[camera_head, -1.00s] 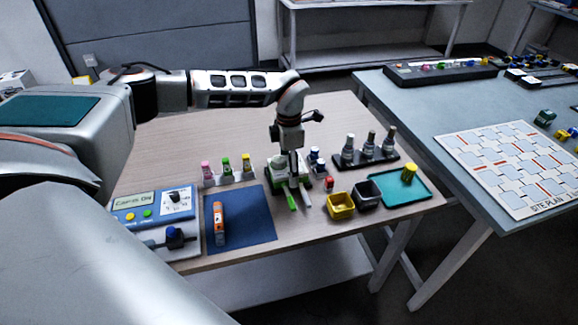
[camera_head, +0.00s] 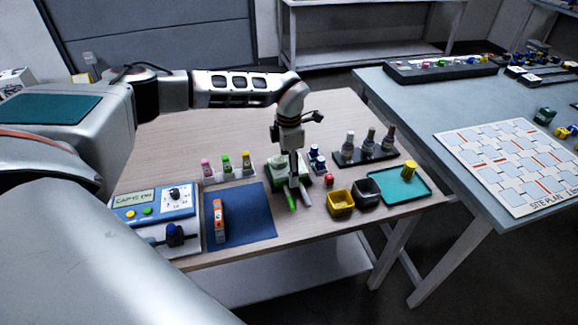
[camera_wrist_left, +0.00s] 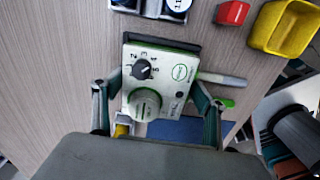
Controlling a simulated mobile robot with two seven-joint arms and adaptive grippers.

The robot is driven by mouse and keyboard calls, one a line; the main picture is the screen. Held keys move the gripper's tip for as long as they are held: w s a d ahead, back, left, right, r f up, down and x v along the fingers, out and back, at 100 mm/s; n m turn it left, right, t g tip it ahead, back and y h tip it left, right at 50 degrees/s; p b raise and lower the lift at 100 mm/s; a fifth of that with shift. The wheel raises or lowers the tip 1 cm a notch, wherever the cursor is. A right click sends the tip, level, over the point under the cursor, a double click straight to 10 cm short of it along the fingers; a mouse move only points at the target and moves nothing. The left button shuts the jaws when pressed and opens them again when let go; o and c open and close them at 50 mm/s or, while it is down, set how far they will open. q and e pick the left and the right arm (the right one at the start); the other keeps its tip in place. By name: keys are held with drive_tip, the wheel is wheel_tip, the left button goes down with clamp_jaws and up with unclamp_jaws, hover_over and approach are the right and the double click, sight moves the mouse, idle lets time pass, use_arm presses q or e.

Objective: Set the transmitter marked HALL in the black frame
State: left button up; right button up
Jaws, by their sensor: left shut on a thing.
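My left gripper (camera_head: 292,182) is shut on a white and green device with a dark dial and a round green-edged knob; the device (camera_wrist_left: 160,80) lies between the two fingers in the wrist view. In the head view the device (camera_head: 278,161) is low over or on the wooden table, partly behind the gripper; I cannot tell if it touches. A dark strip shows along its far edge in the wrist view. Its lettering is too small to read, so I cannot confirm HALL. I cannot pick out the black frame with certainty. My right gripper is not in view.
A blue mat (camera_head: 255,225) with an orange tool (camera_head: 218,217) lies left of the gripper. A blue-and-white panel (camera_head: 150,210) is front left.

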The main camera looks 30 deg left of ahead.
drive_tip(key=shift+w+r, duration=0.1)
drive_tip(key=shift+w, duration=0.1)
use_arm(q)
drive_tip(key=o, duration=1.7)
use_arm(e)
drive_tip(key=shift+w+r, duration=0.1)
use_arm(q)
drive_tip(key=shift+r, duration=0.15)
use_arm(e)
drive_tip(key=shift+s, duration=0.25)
use_arm(q)
drive_tip(key=shift+r+p, duration=0.25)
drive_tip(key=shift+p, duration=0.15)
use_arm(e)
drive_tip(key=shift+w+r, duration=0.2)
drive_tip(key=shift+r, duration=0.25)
use_arm(q)
drive_tip(key=shift+r, duration=0.15)
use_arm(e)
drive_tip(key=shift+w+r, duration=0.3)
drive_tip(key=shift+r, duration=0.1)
use_arm(q)
drive_tip(key=shift+p, duration=0.3)
drive_tip(key=shift+r, duration=0.15)
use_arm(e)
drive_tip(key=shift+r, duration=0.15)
